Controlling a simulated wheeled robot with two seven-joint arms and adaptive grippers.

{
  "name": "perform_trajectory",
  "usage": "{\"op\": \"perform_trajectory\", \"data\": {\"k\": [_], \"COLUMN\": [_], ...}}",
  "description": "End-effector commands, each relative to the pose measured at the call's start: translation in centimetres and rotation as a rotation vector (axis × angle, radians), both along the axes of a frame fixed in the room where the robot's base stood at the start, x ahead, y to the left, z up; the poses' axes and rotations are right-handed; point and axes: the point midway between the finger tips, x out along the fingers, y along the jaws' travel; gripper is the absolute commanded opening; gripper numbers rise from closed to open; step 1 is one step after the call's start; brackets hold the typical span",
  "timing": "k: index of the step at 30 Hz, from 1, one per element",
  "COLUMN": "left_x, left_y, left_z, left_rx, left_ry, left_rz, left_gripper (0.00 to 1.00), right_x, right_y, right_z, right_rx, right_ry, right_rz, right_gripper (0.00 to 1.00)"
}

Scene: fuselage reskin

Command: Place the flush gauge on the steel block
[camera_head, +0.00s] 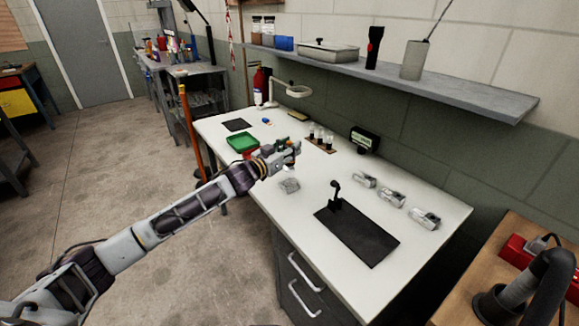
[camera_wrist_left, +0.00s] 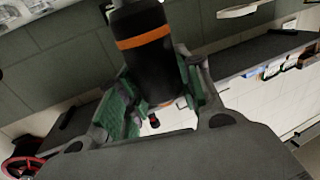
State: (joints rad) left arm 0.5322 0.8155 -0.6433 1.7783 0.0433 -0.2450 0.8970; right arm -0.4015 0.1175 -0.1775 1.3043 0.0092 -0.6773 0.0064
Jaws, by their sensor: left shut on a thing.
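My left gripper (camera_head: 287,155) is above the white bench, beside the green tray. It is shut on a black cylinder with an orange band, which I take to be the flush gauge (camera_wrist_left: 145,50). In the left wrist view the cylinder sits between the green-padded fingers (camera_wrist_left: 158,95). In the head view the gripper mostly hides it. The steel block (camera_head: 290,186), a small grey block, lies on the bench just below and in front of the gripper, apart from it. My right gripper is not in view.
A green tray (camera_head: 242,142) and a rack of small bottles (camera_head: 320,139) stand near the gripper. A black mat (camera_head: 362,240) with a small black stand lies to the right, beside several clear metal-like parts (camera_head: 392,197). A shelf (camera_head: 440,86) runs above the bench's back.

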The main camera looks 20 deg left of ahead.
Motion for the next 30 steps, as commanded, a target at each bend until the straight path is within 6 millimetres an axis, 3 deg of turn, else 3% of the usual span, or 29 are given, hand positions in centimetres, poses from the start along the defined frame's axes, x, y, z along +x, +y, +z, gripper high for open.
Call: {"op": "perform_trajectory", "data": {"k": [6, 20, 25, 30], "left_x": [0.0, 0.0, 0.0, 0.0], "left_y": [0.0, 0.0, 0.0, 0.0], "left_z": [-1.7, -2.1, -3.4, -5.1], "left_rx": [-0.001, -0.001, -0.001, 0.000], "left_ry": [-0.003, -0.002, -0.001, -0.001], "left_rz": [0.000, 0.000, -0.001, 0.000], "left_gripper": [0.01, 0.01, 0.01, 0.01], "right_x": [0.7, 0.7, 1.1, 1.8], "right_y": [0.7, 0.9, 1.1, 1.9], "right_z": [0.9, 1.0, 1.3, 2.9], "right_rx": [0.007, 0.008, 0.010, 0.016], "right_ry": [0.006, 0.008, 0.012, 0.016], "right_rz": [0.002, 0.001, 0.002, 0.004], "right_gripper": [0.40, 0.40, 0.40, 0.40]}}
